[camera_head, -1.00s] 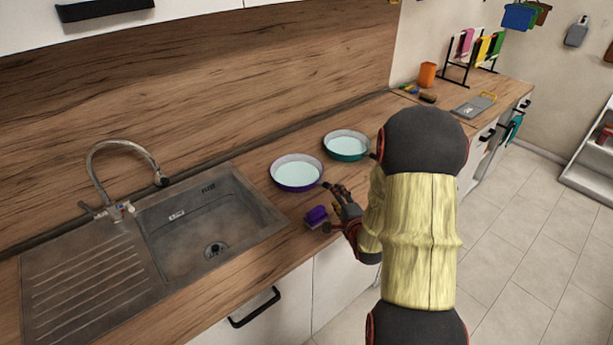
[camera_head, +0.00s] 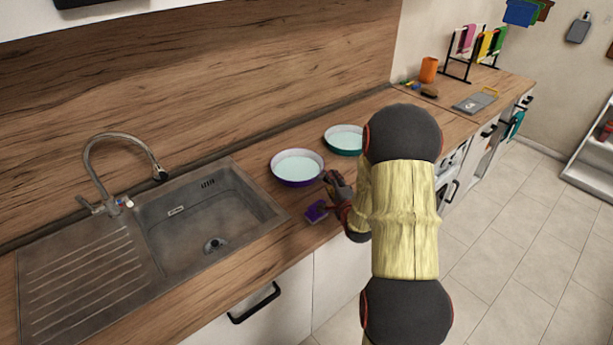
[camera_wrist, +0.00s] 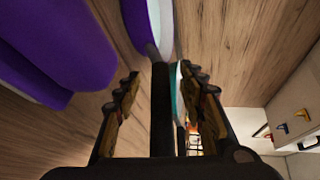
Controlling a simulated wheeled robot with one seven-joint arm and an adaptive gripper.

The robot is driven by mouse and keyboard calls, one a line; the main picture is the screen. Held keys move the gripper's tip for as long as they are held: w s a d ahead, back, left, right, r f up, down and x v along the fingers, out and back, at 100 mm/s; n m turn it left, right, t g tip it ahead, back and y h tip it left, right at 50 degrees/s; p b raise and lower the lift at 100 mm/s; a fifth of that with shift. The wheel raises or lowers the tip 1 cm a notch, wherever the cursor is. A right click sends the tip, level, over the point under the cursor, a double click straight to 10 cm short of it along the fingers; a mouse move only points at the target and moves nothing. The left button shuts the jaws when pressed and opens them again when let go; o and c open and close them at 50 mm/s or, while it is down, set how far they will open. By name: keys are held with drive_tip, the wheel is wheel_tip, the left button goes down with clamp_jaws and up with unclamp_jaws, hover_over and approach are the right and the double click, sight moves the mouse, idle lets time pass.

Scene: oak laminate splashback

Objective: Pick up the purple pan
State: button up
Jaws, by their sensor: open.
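The purple pan (camera_head: 297,181) has a purple rim and a pale inside, and sits on the wooden counter right of the sink. In the wrist view its purple side (camera_wrist: 138,22) is at the top, and its dark handle (camera_wrist: 160,95) runs down between my two fingers. My gripper (camera_head: 338,188) is at the handle side of the pan, low over the counter. In the wrist view my gripper (camera_wrist: 164,88) is open, with one finger on each side of the handle and gaps between. In the head view my gripper hides most of the handle.
A teal pan (camera_head: 344,140) stands just behind and right of the purple one. A purple sponge-like block (camera_head: 317,211) lies near the counter's front edge, beside my gripper. The sink (camera_head: 212,222) is at left. An orange cup (camera_head: 428,70) and grey board (camera_head: 474,103) are farther right.

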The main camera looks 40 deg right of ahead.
drive_tip(key=shift+c, duration=0.6)
clamp_jaws()
idle(0.5)
drive_tip(key=shift+r, duration=0.15)
